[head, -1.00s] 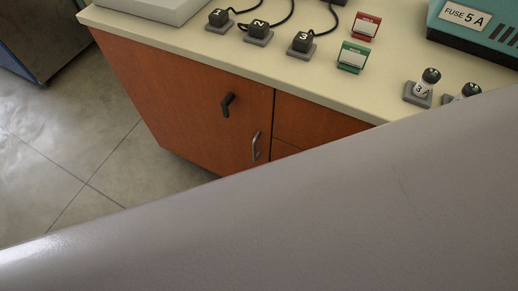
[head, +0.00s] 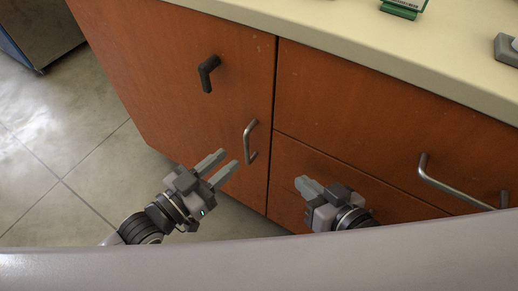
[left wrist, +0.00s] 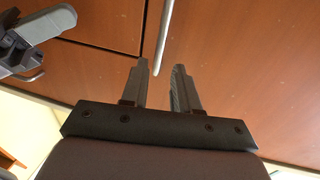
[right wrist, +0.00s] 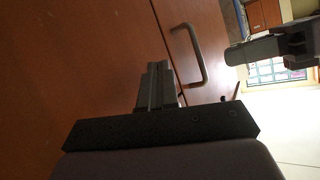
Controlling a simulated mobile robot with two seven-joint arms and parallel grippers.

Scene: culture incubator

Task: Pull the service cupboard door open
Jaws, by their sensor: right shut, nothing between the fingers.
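The cupboard door (head: 165,75) is an orange-brown panel, closed flush, with a black lever (head: 208,73) high up and a metal bar handle (head: 250,143) near its right edge. My left gripper (head: 228,160) is open and empty, just left of and below the handle. In the left wrist view the handle (left wrist: 163,40) runs toward the gap between its fingertips (left wrist: 161,66), apparently not held. My right gripper (head: 302,183) is shut and empty, in front of the lower drawer, right of the handle. The handle (right wrist: 190,52) also shows beside its fingers in the right wrist view.
Drawers (head: 370,120) with a metal bar handle (head: 450,185) lie right of the door. A cream worktop (head: 420,45) overhangs above, with a green-framed card holder (head: 403,8) on it. The tiled floor (head: 60,130) on the left is clear.

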